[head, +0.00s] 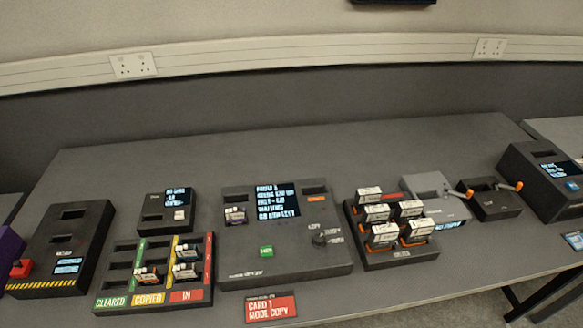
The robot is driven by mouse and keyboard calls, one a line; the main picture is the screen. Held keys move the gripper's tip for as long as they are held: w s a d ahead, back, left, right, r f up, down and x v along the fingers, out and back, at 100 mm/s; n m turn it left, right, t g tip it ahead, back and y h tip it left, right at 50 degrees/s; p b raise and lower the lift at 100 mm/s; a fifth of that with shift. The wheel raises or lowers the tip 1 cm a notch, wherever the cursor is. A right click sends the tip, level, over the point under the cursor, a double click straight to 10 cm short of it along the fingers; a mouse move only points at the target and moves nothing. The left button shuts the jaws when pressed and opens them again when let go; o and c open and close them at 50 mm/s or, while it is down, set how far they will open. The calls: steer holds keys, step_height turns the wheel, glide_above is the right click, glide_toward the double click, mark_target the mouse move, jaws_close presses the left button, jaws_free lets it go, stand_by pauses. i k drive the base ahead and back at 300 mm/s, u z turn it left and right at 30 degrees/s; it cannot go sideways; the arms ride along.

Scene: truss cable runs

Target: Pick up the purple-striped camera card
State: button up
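A small card (236,215) with a white top and what looks like a purple band stands in the left slot of the large dark console (246,276). Several more cards stand in the sorting tray (208,295), which is marked CLEARED, COPIED and IN. One card (146,274) in the COPIED column has an orange tint. Two cards, an upper one (187,250) and a lower one (185,271), stand in the IN column. Their stripes are too small to tell apart surely. My gripper is not in view.
A rack (400,262) of white-topped batteries or cartridges stands right of the console. Boxes with orange-knobbed levers (490,205) are further right. A dark box (65,250) is at the left. A red sign (271,308) reads CARD 1 MODE COPY. The table's back strip is clear.

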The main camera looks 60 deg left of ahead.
mark_target(239, 217)
steer(key=z, duration=0.05)
steer(key=k, duration=1.45)
steer(key=u, duration=1.35)
steer(key=i, duration=1.45)
steer(key=u, duration=0.1)
